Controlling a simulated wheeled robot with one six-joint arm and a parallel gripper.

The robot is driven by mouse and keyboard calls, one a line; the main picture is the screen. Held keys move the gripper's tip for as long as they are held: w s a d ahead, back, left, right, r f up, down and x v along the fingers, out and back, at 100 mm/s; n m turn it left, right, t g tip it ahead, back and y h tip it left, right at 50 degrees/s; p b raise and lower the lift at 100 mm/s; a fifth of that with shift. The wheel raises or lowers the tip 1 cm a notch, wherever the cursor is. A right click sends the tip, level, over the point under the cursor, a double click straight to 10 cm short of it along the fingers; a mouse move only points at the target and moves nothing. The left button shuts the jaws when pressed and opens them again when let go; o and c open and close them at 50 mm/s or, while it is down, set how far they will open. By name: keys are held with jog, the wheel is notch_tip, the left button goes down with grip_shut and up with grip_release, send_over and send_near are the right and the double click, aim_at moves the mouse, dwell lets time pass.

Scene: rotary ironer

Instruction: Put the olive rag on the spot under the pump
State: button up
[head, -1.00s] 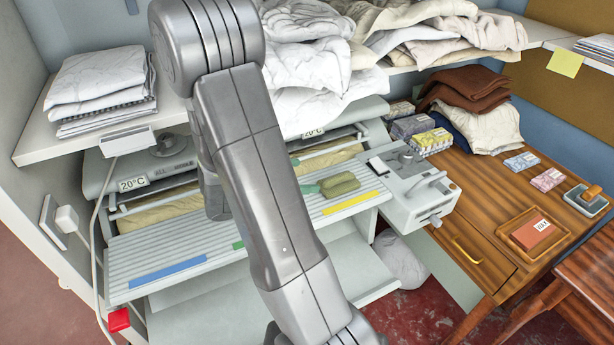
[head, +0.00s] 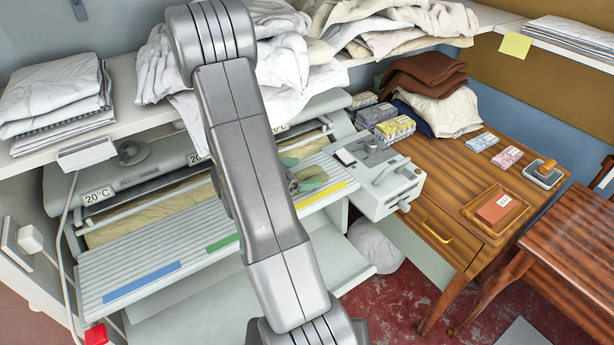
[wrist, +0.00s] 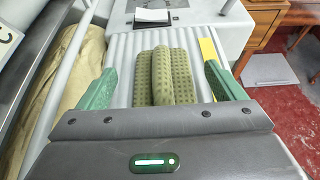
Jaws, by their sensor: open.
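The olive rag (wrist: 165,75) is a folded, dimpled cloth lying on the ribbed pale board (wrist: 125,60) of the ironer. In the wrist view my gripper (wrist: 160,72) is open, with one green finger on each side of the rag and a gap on both sides. In the head view my gripper (head: 301,174) is low over the board (head: 150,262) near its right end; my wrist mostly hides the rag there. I cannot make out for certain which thing is the pump, nor the spot under it.
Blue (head: 142,283), green (head: 222,243) and yellow (head: 322,195) strips mark the board's front edge. A grey control box (head: 378,180) with a lever stands at its right end. A wooden desk (head: 445,175) with small boxes is further right. White linen (head: 285,65) heaps on the shelf above.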

aim_at(302, 173)
jog(key=shift+x, duration=1.65)
jog(key=shift+s, duration=0.15)
jog(key=c, duration=1.1)
jog(key=shift+c, duration=0.2)
jog(key=shift+r, duration=0.15)
